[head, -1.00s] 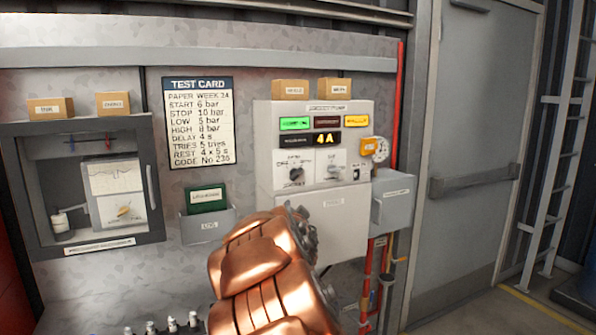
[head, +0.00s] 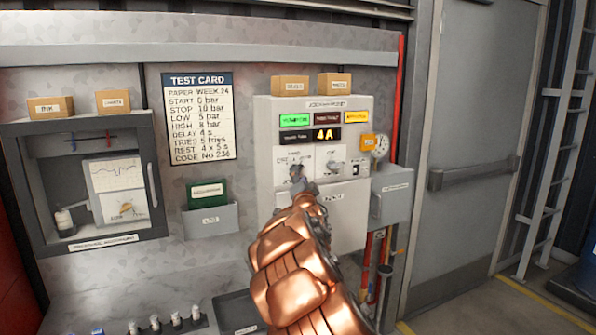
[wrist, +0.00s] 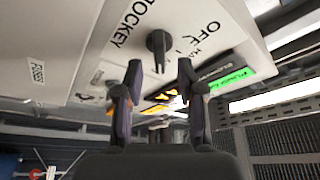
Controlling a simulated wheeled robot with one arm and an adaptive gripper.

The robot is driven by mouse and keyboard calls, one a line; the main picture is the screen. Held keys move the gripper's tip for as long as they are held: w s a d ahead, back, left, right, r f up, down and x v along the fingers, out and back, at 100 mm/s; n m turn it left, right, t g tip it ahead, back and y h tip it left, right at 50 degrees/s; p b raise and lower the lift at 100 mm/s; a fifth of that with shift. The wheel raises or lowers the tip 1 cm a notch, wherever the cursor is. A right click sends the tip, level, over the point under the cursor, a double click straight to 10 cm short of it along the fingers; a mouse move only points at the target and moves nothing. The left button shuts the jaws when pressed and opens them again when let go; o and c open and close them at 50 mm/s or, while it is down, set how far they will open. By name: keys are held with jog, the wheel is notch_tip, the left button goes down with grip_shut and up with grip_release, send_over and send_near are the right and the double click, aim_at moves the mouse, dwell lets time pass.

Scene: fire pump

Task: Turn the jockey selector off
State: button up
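The jockey selector is a dark knob on a white panel face, and in the wrist view (wrist: 158,44) it lies near the top centre, beside the lettering JOCKEY and OFF. In the head view the left knob (head: 297,171) on the control cabinet (head: 348,218) is partly covered by my gripper (head: 306,187). In the wrist view my gripper (wrist: 160,72) has its two dark fingers apart, with the knob's narrow end showing in the gap near the tips. I cannot tell whether a finger touches it. The pointer's exact setting is unclear.
A second knob (head: 333,166) sits just right on the cabinet. A grey box (head: 391,196) and red pipe stand at the right, a green-card holder (head: 210,221) at the left.

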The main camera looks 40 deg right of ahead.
jog(key=shift+p+x, duration=0.5)
jog(key=shift+x, duration=1.3)
jog(key=shift+c, duration=0.4)
jog(key=shift+f, duration=0.1)
grip_shut()
